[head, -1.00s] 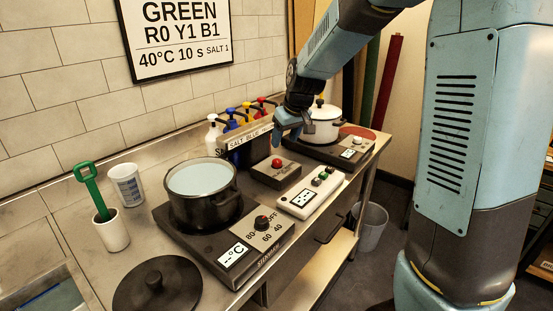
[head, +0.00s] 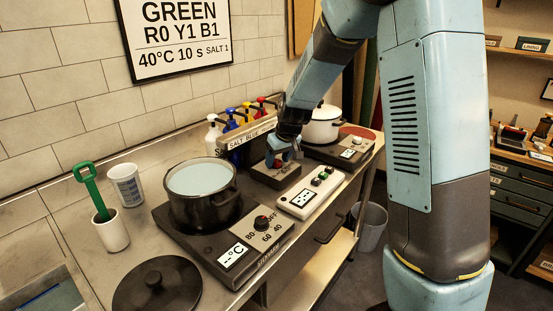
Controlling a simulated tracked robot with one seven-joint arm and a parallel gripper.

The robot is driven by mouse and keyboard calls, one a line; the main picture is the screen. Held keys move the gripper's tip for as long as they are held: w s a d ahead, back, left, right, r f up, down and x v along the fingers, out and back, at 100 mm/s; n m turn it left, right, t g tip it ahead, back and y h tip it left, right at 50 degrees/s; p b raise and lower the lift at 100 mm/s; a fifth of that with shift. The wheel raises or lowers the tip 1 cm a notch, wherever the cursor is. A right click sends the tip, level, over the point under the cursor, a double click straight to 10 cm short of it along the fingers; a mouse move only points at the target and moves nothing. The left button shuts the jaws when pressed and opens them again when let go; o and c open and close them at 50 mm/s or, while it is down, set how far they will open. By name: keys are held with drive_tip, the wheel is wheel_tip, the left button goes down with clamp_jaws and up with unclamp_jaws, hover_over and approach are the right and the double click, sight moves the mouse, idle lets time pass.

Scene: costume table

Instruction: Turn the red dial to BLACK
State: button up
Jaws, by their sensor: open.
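The red dial (head: 277,164) is a small red knob on top of a low dark box (head: 263,175) in the middle of the counter. Only a bit of red shows below my gripper (head: 281,155). My gripper points down at the dial from above and behind. Its jaws are open, and the fingers are at or just over the dial; I cannot tell whether they touch it. The lettering on the box is too small and covered to read, so the dial's setting cannot be told.
A white box with buttons (head: 311,194) stands in front. A hotplate (head: 205,240) with a dark pot (head: 204,205) is at left, a white pot (head: 322,127) behind at right. Pump bottles (head: 229,124) and the labelled rack (head: 245,146) stand close behind the dark box.

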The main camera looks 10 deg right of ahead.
drive_tip(key=shift+c, duration=0.4)
drive_tip(key=c, duration=1)
drive_tip(key=shift+o, duration=0.2)
drive_tip(key=shift+m, duration=0.4)
drive_tip(key=o, duration=1)
drive_tip(key=shift+o, duration=0.2)
drive_tip(key=v, duration=1.3)
drive_tip(key=shift+s+a+r, duration=0.2)
drive_tip(key=shift+s+r, duration=0.05)
drive_tip(key=shift+r, duration=0.1)
